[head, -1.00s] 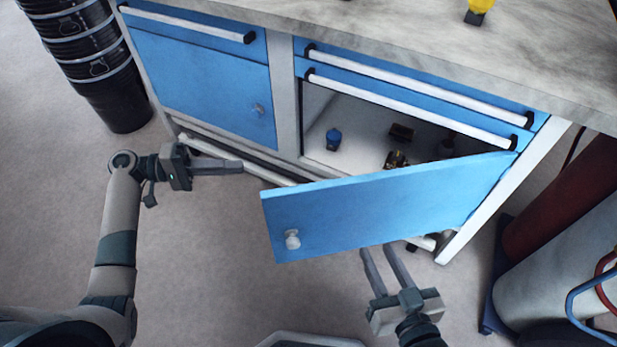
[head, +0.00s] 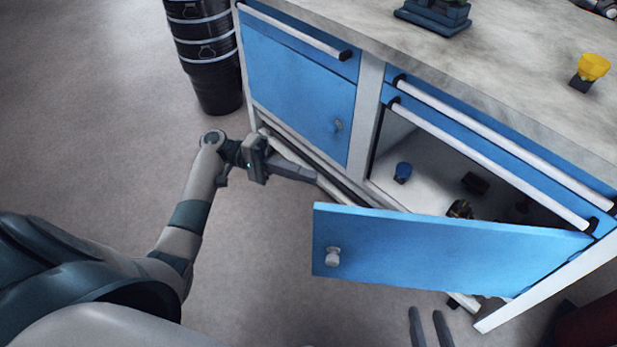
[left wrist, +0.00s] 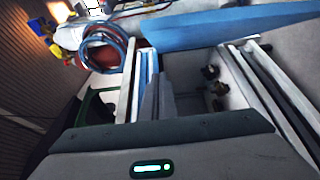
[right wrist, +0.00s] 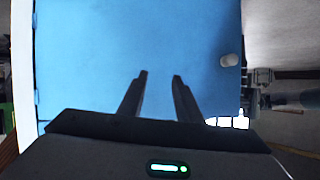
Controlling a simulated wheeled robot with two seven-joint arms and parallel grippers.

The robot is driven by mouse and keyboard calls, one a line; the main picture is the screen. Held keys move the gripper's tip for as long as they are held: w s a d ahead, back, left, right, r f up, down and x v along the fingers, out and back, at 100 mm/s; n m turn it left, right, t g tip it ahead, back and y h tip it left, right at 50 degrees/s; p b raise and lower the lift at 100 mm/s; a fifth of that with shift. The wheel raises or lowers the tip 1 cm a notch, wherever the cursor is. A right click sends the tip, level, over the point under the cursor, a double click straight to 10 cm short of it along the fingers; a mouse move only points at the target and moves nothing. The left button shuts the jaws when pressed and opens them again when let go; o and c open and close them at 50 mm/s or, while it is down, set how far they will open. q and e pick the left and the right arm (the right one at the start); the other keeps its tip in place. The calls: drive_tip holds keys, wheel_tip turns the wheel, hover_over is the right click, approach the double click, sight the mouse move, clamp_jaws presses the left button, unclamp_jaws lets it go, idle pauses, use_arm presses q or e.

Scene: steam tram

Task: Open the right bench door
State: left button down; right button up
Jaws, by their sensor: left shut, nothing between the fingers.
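The right bench door (head: 440,252) is blue and stands swung well out from the bench, with a round pale knob (head: 332,257) near its free edge. The door also fills much of the right wrist view (right wrist: 130,55). My left gripper (head: 314,173) is shut and empty, in front of the bench's lower rail, left of the door's free edge. My right gripper (head: 430,318) is open and empty at the bottom of the head view, on the near side of the door. In the right wrist view its two fingers (right wrist: 160,77) stand apart, pointing at the door face.
Inside the open compartment are a blue item (head: 402,171) and several dark items. The left bench door (head: 300,90) is closed. Black stacked buckets (head: 208,50) stand at the bench's left. A yellow cup-like object (head: 592,68) is on the worktop. Floor left of my left arm is clear.

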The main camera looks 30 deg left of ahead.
use_arm(q)
drive_tip(key=s+d, duration=0.3)
drive_tip(key=d, duration=0.7)
drive_tip(key=shift+s, duration=0.1)
idle(0.3)
